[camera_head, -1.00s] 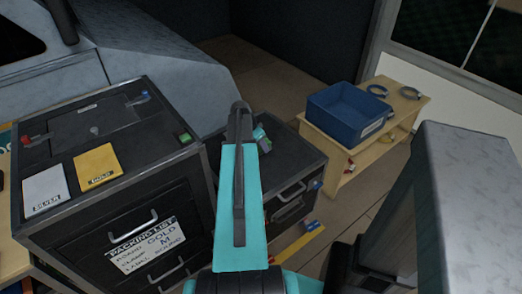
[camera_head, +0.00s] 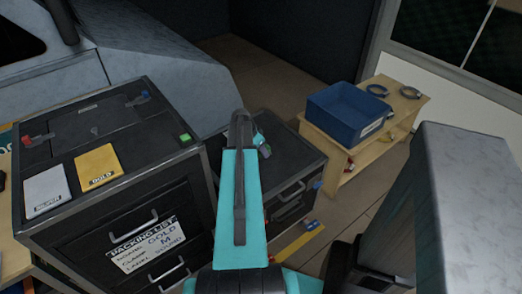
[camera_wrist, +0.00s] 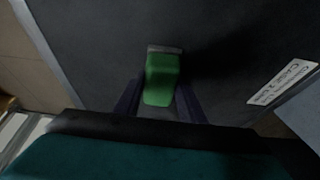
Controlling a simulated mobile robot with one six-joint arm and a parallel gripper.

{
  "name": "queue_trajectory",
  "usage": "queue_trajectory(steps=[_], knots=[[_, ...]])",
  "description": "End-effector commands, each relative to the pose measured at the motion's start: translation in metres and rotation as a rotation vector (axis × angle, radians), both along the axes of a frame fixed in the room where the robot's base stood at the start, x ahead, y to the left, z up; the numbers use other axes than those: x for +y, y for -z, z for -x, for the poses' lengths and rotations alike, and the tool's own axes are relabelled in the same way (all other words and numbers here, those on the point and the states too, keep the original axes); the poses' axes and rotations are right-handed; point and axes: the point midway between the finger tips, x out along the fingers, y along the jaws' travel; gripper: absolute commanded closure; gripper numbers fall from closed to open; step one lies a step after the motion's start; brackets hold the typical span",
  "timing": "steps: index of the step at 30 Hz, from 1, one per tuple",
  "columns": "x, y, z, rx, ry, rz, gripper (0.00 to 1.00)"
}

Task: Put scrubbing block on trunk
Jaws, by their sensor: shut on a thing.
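The scrubbing block (camera_wrist: 162,80) shows in the wrist view as a green block with a grey strip at its far end. My gripper (camera_wrist: 158,98) is shut on it, with one dark finger along each side. A dark flat surface (camera_wrist: 225,55) with a white label lies beneath; I cannot tell whether the block touches it. In the head view, my gripper (camera_head: 262,146) is mostly hidden behind my teal arm, over the top of the lower black trunk (camera_head: 295,155). The block is not clear there.
A taller black case (camera_head: 150,180) with drawers stands at the left. Gold (camera_head: 98,166) and silver (camera_head: 46,190) cards lie on it. A blue bin (camera_head: 345,112) stands on a wooden shelf (camera_head: 408,108) at the right. A grey column (camera_head: 468,200) fills the right foreground.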

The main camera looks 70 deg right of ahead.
Motion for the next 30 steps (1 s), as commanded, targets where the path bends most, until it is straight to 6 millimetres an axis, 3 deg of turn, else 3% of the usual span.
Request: queue_trajectory(steps=[8,9,12,23,30], knots=[[0.001,0.003,-0.001,0.0,-0.001,0.0,0.85],[0.001,0.002,-0.001,0.0,-0.001,0.0,0.59],[0.001,0.002,-0.001,0.0,-0.001,0.0,0.45],[0.001,0.0,-0.001,0.0,-0.001,0.0,0.45],[0.005,-0.013,-0.003,-0.001,-0.002,0.002,0.45]])
